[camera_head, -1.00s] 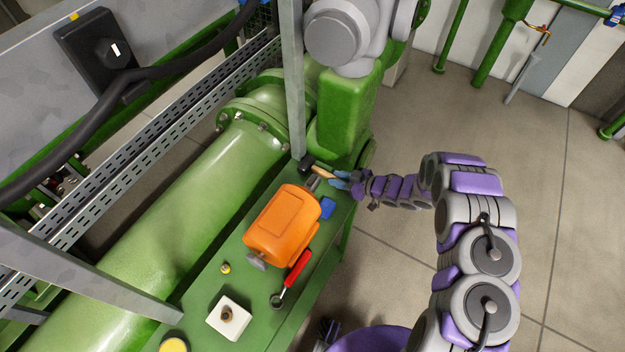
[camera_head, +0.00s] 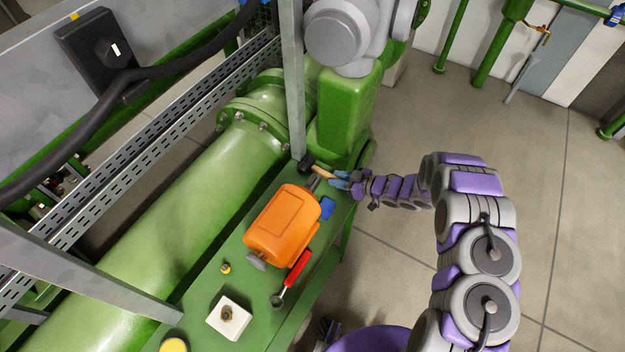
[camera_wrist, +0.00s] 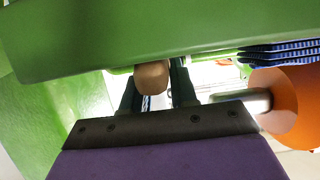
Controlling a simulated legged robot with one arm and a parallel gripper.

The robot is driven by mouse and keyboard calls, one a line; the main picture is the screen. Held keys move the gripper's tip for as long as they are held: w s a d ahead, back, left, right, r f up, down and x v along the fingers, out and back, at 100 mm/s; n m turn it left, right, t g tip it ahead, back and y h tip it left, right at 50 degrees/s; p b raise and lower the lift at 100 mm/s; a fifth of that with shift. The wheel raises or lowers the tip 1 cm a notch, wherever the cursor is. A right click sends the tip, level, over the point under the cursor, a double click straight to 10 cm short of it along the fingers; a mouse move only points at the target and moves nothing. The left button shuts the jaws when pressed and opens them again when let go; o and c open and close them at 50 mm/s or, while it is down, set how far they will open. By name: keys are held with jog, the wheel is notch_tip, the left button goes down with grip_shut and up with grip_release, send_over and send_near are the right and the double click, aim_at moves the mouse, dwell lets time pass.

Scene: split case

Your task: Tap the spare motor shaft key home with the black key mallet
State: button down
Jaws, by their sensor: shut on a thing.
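The black key mallet (camera_head: 307,160) has a dark head and a light wooden handle (camera_head: 323,174). My gripper (camera_head: 341,181) is shut on the handle at the far end of the green bench, and the head points left, away from the gripper. The handle's end (camera_wrist: 152,77) shows between the two fingers in the wrist view. The orange motor (camera_head: 283,225) lies on the bench, with its grey shaft (camera_head: 313,184) toward the mallet; the shaft also shows in the wrist view (camera_wrist: 240,97). I cannot make out the key on the shaft.
A red-handled wrench (camera_head: 291,278), a small brass piece (camera_head: 225,268) and a white block (camera_head: 229,318) lie nearer. A grey post (camera_head: 293,90) and green pipe (camera_head: 185,210) border the bench on the left.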

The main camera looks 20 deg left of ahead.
jog(key=shift+r, duration=0.1)
dwell(0.3)
jog(key=shift+r+p, duration=1.05)
jog(key=shift+r, duration=1.9)
